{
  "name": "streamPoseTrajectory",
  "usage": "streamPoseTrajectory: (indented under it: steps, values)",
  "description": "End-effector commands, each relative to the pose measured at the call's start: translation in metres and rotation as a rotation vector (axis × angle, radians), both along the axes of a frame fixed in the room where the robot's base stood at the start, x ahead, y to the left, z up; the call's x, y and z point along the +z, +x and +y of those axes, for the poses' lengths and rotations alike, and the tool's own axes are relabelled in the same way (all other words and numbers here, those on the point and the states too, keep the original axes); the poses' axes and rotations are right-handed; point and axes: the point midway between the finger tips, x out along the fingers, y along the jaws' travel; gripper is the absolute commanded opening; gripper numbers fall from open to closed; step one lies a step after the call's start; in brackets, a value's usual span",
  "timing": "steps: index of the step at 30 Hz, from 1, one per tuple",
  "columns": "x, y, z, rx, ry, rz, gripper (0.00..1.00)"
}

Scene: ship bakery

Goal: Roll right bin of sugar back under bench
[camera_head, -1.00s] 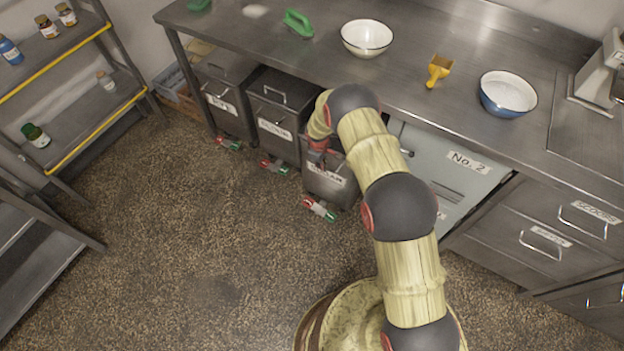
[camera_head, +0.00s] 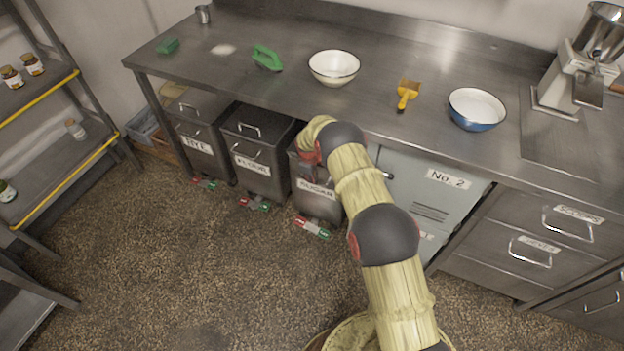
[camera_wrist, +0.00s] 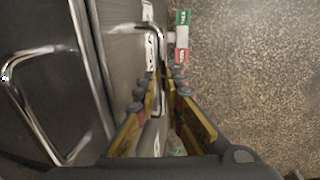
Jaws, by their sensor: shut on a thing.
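The right bin, a dark metal bin labelled SUGAR (camera_head: 322,207), stands on the floor under the bench (camera_head: 230,85). Its front is about in line with the neighbouring bins, and my arm hides much of its top. A red and green pedal (camera_head: 312,228) sits at its foot. My gripper (camera_wrist: 168,78) is shut on the bin's front handle (camera_wrist: 153,32) in the wrist view. The bin's lid handle (camera_wrist: 40,55) shows at the left there. The exact grip is partly hidden by the fingers.
The flour bin (camera_head: 262,180) and the rye bin (camera_head: 205,155) stand to the left. A pale No. 2 cabinet (camera_head: 425,200) and drawers (camera_head: 520,240) are to the right. Shelving (camera_head: 60,160) stands far left. The speckled floor (camera_head: 190,265) in front is clear.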

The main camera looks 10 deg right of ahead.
Motion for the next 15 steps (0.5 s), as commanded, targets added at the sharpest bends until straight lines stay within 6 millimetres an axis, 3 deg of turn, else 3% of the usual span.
streamPoseTrajectory:
  steps: [2,3,12,15]
  values:
    - [0.0023,0.0044,-0.0026,0.001,-0.002,-0.01,0.0]
    - [0.0024,0.0047,-0.0027,0.001,-0.001,-0.012,0.12]
    - [0.0017,0.0035,-0.0019,0.001,-0.002,-0.009,0.29]
    - [0.0016,0.0031,-0.0016,0.001,-0.001,-0.008,0.29]
